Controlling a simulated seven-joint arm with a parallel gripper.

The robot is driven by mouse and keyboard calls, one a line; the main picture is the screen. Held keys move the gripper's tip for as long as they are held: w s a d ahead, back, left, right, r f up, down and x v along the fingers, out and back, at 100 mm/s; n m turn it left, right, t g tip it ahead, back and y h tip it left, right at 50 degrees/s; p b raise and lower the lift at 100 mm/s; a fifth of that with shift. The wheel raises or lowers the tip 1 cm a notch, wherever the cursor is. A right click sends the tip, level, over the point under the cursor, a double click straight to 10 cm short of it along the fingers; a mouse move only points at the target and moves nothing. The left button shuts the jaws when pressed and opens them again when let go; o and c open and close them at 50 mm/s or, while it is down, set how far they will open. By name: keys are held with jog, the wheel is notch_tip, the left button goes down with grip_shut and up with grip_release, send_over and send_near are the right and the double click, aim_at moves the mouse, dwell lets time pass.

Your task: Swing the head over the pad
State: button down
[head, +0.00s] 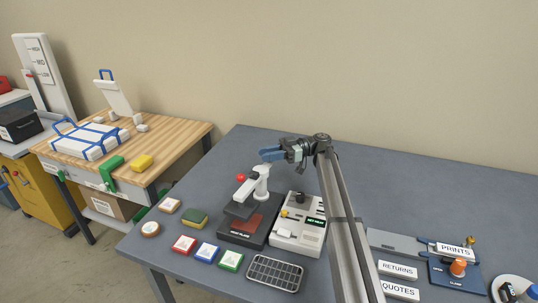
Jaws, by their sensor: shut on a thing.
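The press (237,235) stands on the grey table with a dark base. Its reddish-brown pad (254,222) shows in part. The dark head (238,210) hangs from a white arm, out to the left, and covers only part of the pad in this view. A red knob (241,177) sits at the arm's upper left. The red knob is apart from my fingers.
A white control box (299,222) stands right of the press. A sponge (194,218), several coloured pads and a dark grid tray (274,273) lie around the front. Label blocks and a clamp (455,275) are at the right. The back of the table (420,190) is clear.

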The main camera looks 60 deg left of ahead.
jog(key=c, duration=1)
grip_release()
jog(key=shift+w, duration=0.1)
jog(key=shift+w+d, duration=0.2)
jog(key=shift+w, duration=1.6)
jog(key=shift+w+d, duration=0.2)
jog(key=shift+w, duration=1.6)
